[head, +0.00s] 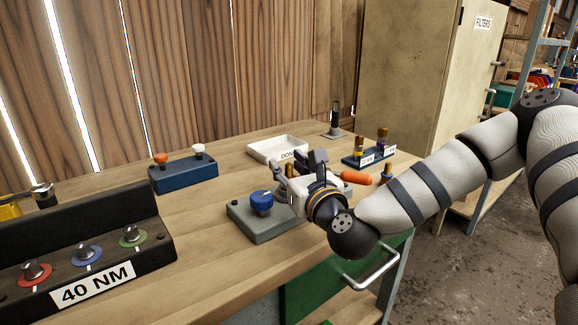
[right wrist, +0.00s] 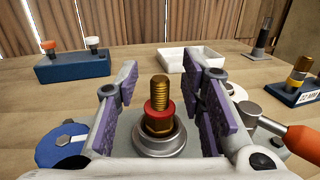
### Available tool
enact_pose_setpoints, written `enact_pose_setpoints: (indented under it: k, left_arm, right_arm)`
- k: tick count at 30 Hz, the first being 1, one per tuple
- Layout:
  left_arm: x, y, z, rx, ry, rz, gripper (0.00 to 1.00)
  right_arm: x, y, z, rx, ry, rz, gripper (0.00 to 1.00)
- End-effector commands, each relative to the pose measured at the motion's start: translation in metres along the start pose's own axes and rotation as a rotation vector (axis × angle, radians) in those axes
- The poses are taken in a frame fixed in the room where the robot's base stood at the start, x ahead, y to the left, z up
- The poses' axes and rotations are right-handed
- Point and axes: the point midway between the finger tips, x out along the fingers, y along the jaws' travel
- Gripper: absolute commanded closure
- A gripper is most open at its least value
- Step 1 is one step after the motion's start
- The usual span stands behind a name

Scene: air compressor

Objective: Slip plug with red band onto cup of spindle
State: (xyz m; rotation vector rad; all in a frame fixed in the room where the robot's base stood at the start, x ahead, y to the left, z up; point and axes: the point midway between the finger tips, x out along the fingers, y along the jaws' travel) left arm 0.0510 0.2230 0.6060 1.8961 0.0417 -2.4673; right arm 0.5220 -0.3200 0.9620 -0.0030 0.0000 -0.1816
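The plug with the red band (right wrist: 158,108) is a brass threaded piece. It stands upright at the cup of the spindle (right wrist: 160,138), a round metal part, in the right wrist view. Its lower end is inside or behind the cup's rim; how deep it sits I cannot tell. My right gripper (right wrist: 160,108) is open, with its purple pads on either side of the plug and a gap on both sides. In the head view my right gripper (head: 297,168) is over the grey fixture (head: 262,228) and hides most of the spindle. My left gripper is not in view.
The fixture has a blue knob (head: 261,202). An orange handle (head: 356,177) is close right of my gripper. A blue rack (head: 368,158) holds banded plugs. A white tray (head: 278,150), a blue block with two knobs (head: 184,177) and a 40 NM panel (head: 90,262) stand around.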

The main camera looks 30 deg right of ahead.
Motion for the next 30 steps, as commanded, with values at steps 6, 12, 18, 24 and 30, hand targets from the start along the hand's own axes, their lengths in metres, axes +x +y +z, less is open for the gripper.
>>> enact_pose_setpoints:
  k: [6, 12, 18, 24, 30]
  left_arm:
    - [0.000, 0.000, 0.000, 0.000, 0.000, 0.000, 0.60]
    - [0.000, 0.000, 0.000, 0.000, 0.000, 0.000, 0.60]
    - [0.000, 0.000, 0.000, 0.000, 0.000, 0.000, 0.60]
    - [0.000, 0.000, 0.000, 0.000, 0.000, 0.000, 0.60]
    - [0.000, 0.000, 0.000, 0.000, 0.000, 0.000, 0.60]
  right_arm:
    - [-0.035, 0.000, -0.001, 0.004, 0.004, 0.000, 0.64]
    - [-0.069, 0.000, 0.000, 0.001, 0.001, 0.001, 0.64]
    - [-0.075, 0.000, 0.000, 0.000, 0.000, -0.001, 0.64]
    - [-0.075, 0.000, 0.000, 0.000, 0.000, 0.000, 0.64]
    - [-0.075, 0.000, 0.000, 0.000, -0.001, 0.000, 0.64]
